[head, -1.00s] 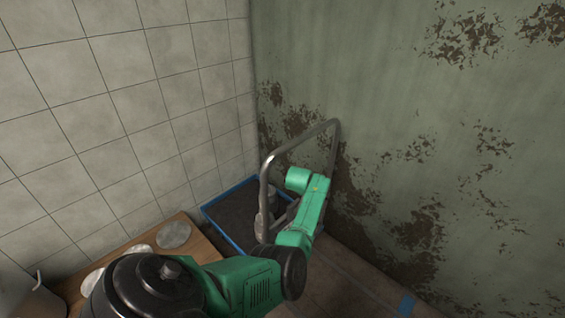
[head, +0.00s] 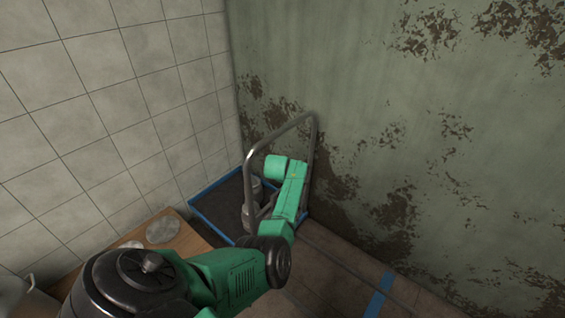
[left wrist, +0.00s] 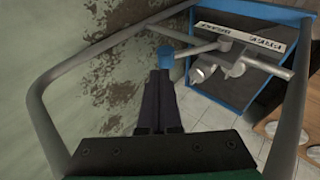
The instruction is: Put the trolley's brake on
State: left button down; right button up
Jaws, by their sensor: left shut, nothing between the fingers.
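The trolley has a blue-edged platform (head: 216,233) with a dark deck and a grey tube handle (head: 285,131). The handle also frames the left wrist view (left wrist: 38,100), with the platform (left wrist: 215,98) beyond it at the upper right. A grey lever (left wrist: 195,50) with a blue end (left wrist: 166,56) reaches leftward over the platform in the left wrist view. My left gripper (left wrist: 161,76) is shut and empty, its dark fingertips just below the blue end; I cannot tell whether they touch. In the head view, its fingers are hidden by my green arm.
A wooden table with pale round discs (head: 163,230) stands left of the trolley. A tiled wall rises at the left and a peeling green wall behind. A blue floor stripe (head: 379,294) lies on the right, where the floor is open.

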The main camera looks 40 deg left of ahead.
pick_arm(q)
jog(key=p+v, duration=0.1)
jog(key=v, duration=0.7)
jog(key=shift+r, duration=0.4)
pick_arm(e)
jog(key=shift+w+a+r, duration=0.1)
jog(key=shift+a+r, duration=0.25)
jog(key=shift+r, duration=0.45)
pick_arm(q)
jog(key=shift+s+d, duration=0.1)
pick_arm(e)
jog(key=shift+d, duration=0.1)
